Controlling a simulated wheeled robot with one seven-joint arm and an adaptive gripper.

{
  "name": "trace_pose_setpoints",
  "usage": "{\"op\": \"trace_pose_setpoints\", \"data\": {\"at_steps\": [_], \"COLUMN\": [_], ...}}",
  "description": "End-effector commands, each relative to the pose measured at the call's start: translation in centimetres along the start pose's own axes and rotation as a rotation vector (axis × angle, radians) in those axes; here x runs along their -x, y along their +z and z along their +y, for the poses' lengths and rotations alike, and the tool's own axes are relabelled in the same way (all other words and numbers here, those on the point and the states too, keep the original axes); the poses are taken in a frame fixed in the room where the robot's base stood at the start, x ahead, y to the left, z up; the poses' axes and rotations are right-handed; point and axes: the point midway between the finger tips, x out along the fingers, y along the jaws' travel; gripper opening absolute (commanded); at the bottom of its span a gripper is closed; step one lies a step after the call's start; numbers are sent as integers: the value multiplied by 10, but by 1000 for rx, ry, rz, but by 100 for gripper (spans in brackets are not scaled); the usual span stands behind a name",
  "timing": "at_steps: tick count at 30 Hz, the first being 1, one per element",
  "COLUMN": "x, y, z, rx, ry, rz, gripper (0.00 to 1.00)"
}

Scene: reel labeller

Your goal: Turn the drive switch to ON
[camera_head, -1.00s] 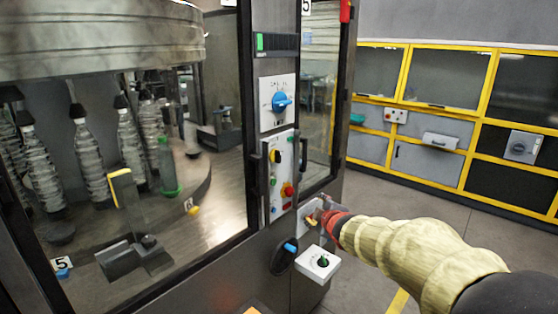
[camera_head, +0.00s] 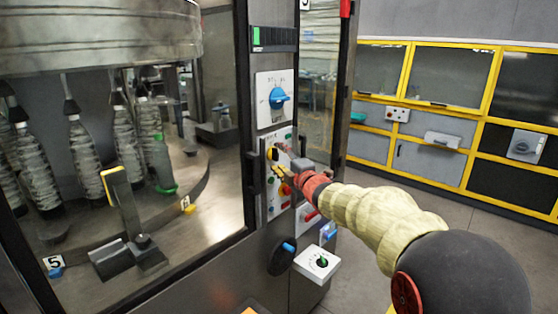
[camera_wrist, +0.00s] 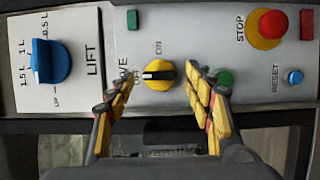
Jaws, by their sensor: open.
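The drive switch (camera_wrist: 160,75) is a yellow disc with a black bar knob on the light control panel. In the wrist view its white mark points left, toward a partly hidden label, and ON is printed above it. The switch (camera_head: 273,154) also shows in the head view. My gripper (camera_wrist: 159,88) is open and empty, with its yellow-padded fingers on either side of the switch in the wrist view. The gripper (camera_head: 282,174) is close in front of the panel in the head view. I cannot tell whether it touches the switch.
On the panel are a red STOP button (camera_wrist: 271,24), a green button (camera_wrist: 224,78) and a blue RESET button (camera_wrist: 294,77). A blue LIFT knob (camera_wrist: 50,62) is beside them.

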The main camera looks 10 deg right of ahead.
Motion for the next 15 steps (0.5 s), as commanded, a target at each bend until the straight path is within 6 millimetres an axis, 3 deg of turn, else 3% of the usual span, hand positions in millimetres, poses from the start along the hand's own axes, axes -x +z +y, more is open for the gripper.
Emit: {"op": "trace_pose_setpoints", "data": {"at_steps": [12,15], "x": [-8,-8], "y": [0,0], "z": [0,0], "rx": [0,0], "ry": [0,-1], "rz": [-1,-1], "gripper": [52,47]}}
